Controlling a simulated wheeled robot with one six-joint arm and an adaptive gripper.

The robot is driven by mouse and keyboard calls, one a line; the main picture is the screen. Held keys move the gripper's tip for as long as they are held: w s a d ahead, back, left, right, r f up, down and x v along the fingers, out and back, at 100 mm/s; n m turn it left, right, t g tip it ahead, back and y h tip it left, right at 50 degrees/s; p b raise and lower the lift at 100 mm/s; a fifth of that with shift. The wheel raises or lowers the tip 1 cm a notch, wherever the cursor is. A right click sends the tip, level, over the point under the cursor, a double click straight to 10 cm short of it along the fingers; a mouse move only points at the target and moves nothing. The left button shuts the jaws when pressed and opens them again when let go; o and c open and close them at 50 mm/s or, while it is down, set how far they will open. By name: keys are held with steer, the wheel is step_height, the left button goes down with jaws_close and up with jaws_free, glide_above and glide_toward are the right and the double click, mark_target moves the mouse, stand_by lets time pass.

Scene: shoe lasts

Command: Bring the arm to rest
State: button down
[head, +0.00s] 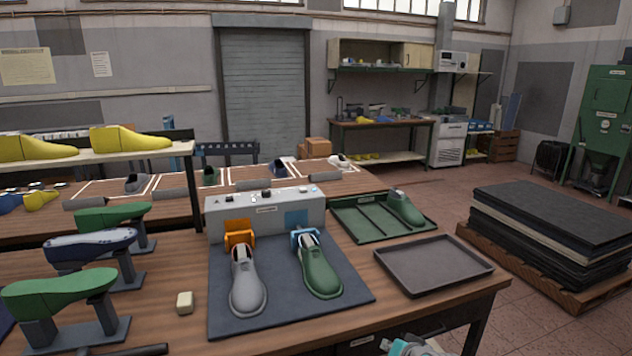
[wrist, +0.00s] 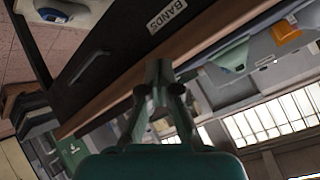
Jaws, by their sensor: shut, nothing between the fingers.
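My gripper (wrist: 160,75) shows in the wrist view with its fingertips together and nothing between them. It is in front of the workbench's dark front, near a label reading "BANDS" (wrist: 167,16). The wrist view is strongly tilted. In the head view only a teal and white part, probably of my arm, shows at the bottom edge, below the front edge of the workbench (head: 440,305). The fingertips cannot be made out there. How far they are from the bench front is hard to tell.
On the bench, a grey shoe (head: 246,285) and a green shoe (head: 319,270) lie on a dark mat (head: 350,290). An empty grey tray (head: 435,267) is at the right. A green tray (head: 350,222) holds another green shoe. Black sheets (head: 555,225) are stacked on a pallet at right.

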steer(key=s+f+t+h, duration=0.1)
steer(key=s+f, duration=0.3)
steer(key=s, duration=0.6)
steer(key=s+f+n, duration=0.1)
steer(key=s+f, duration=0.4)
steer(key=s, duration=0.5)
steer(key=s+f+t+h, duration=0.1)
steer(key=s+f, duration=0.3)
steer(key=s, duration=0.6)
steer(key=s+r+n+t, duration=0.1)
steer(key=s+r, duration=0.6)
steer(key=s, duration=0.6)
steer(key=s+r+n+t, duration=0.1)
steer(key=s+r+n, duration=0.1)
steer(key=s+r, duration=0.5)
steer(key=s, duration=0.6)
steer(key=shift+d+r+t+h, duration=0.15)
steer(key=shift+t+h, duration=0.15)
